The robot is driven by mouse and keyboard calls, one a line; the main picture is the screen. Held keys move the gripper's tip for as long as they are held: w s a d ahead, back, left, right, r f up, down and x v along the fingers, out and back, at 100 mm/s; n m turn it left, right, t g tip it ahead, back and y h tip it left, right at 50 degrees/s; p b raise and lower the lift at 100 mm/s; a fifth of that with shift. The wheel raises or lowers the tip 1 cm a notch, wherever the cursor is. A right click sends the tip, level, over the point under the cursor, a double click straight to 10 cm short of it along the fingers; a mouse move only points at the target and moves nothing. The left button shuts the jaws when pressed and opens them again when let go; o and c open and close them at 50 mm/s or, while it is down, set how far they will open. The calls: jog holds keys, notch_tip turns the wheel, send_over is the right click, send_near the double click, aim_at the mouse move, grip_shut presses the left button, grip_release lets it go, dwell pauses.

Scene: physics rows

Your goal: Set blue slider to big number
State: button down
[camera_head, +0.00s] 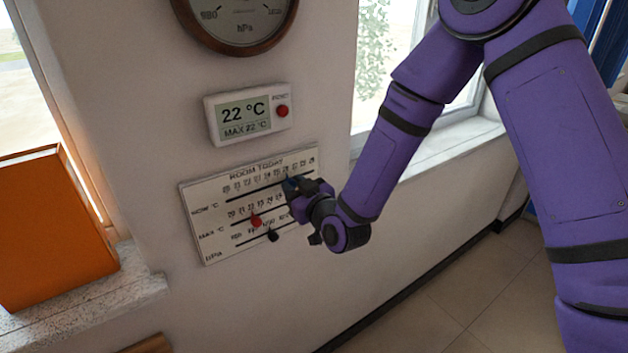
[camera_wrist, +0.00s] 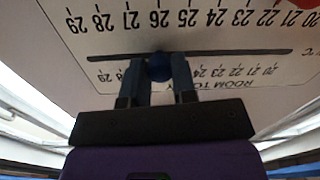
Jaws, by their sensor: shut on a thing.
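The white "ROOM TODAY" board (camera_head: 212,246) on the wall has several number scales with dark slots. The blue slider is a round blue knob (camera_wrist: 158,68) on the top slot, the "NOW °C" row. My gripper (camera_wrist: 159,75) has one finger on each side of the knob and is shut on it. In the head view my gripper (camera_head: 292,186) covers most of the knob, toward the right, higher-number part of the slot. The fingers hide the numbers right at the knob; 28 and 24 show on either side.
A red slider (camera_head: 256,221) and a black slider (camera_head: 273,236) sit on the lower slots. A display (camera_head: 246,113) above reads 22 °C and MAX 22 °C. A round gauge (camera_head: 240,18) hangs higher. An orange box (camera_head: 50,230) stands on the left sill.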

jog(key=s+a, duration=0.1)
jog(key=a, duration=0.1)
jog(key=s+a, duration=0.2)
jog(key=a, duration=0.1)
jog(key=s+a, duration=0.2)
jog(key=a, duration=0.1)
jog(key=shift+s, duration=0.25)
jog(key=c, duration=0.9)
grip_release()
send_near(249, 194)
jog(key=v, duration=0.4)
jog(key=shift+s+d, duration=0.15)
jog(key=shift+s, duration=0.05)
